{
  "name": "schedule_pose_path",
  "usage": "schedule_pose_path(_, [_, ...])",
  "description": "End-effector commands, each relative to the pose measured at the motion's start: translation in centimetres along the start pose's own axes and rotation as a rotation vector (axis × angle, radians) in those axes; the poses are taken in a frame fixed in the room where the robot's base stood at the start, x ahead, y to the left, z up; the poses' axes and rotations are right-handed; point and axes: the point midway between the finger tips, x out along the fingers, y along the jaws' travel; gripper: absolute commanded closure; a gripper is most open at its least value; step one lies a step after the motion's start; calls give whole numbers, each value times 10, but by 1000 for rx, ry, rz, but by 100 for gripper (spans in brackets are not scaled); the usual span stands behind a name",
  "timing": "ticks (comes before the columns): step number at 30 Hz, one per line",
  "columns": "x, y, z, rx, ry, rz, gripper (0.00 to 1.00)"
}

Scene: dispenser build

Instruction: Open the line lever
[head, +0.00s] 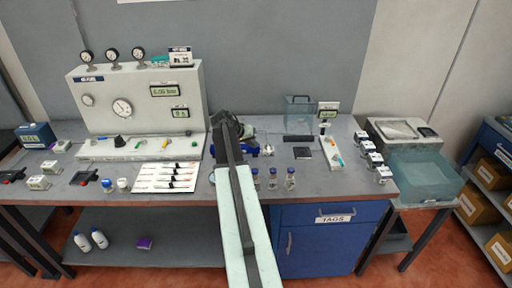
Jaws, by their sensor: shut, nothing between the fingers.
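My gripper (226,118) is a dark shape at the far end of my arm, over the bench just right of the grey gauge panel. It is shut and holds nothing. A small white board (331,153) to the right carries an orange and teal part. I cannot tell which of these is the line lever. My gripper and arm hide part of a blue item (258,149) behind them.
A white sheet with several syringes (168,177) lies left of my arm. Several small vials (272,179) stand right of it at the front edge. A clear box (299,112) stands at the back, and several small white units (372,160) line the right end.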

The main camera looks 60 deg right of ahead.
Motion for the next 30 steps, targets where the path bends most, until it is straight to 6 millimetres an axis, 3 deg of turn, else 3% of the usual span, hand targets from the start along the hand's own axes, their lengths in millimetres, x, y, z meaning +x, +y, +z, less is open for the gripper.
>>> schedule_pose_path(6, [48,-4,3,1,-1,0,100])
schedule_pose_path(12, [81,-3,2,1,-1,0,100])
schedule_pose_path(30, [81,-5,2,-26,16,-17,100])
